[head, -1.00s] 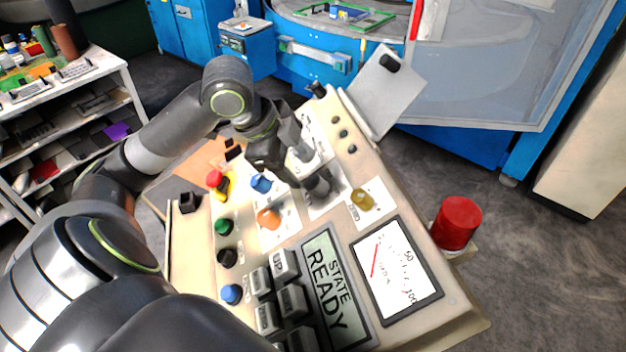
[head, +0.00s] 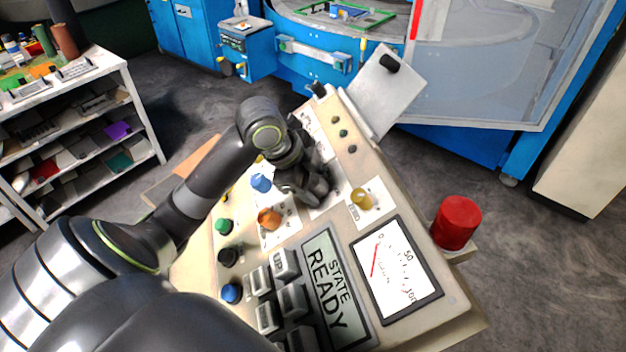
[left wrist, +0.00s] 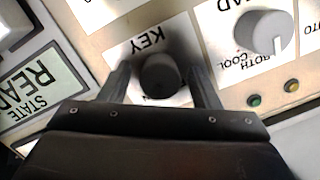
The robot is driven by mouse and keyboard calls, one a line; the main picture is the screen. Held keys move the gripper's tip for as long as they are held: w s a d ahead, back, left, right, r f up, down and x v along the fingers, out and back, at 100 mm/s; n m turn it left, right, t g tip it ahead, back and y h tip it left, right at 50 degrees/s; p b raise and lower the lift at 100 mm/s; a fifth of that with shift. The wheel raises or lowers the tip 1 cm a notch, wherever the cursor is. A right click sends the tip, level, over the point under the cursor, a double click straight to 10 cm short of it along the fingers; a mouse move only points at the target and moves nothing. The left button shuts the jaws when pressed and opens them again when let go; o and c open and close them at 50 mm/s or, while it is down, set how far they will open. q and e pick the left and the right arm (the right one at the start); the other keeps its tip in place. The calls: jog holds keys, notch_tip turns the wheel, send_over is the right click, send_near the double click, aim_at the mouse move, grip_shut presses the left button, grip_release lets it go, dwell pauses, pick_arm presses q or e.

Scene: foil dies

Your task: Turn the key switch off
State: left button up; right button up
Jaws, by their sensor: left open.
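The key switch (left wrist: 160,75) is a dark round knob on a white plate marked KEY. In the left wrist view it sits between the two fingers of my left gripper (left wrist: 163,85). The fingers are open, one on each side of the knob, with a visible gap to it. In the head view my left gripper (head: 312,190) is over the control panel (head: 195,262) and hides the key switch. My right gripper does not show.
An orange knob (head: 268,218), a blue knob (head: 261,183) and a yellow knob (head: 361,198) stand close around the gripper. A READY display (head: 337,290), a meter (head: 397,268) and a red beacon (head: 456,222) are nearer. A grey knob (left wrist: 262,32) stands beside the KEY plate.

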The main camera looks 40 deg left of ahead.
pick_arm(q)
jog(key=c, duration=1)
jog(key=shift+r+n+p, duration=0.25)
jog(key=shift+n+p, duration=0.65)
jog(key=shift+p, duration=0.5)
jog(key=shift+n+p, duration=0.35)
jog(key=shift+n, duration=0.05)
jog(key=shift+f+n+g+p, duration=0.1)
jog(key=shift+n+g+p, duration=0.3)
jog(key=shift+n, duration=0.4)
jog(key=n, duration=0.2)
jog(key=shift+f+n+h, duration=0.1)
jog(key=shift+n+h, duration=0.2)
jog(key=n, duration=0.4)
jog(key=shift+w+h, duration=0.1)
jog(key=shift+h, duration=0.3)
jog(key=n, duration=0.6)
jog(key=shift+a+h, duration=0.1)
jog(key=shift+h, duration=0.3)
jog(key=shift+n, duration=0.3)
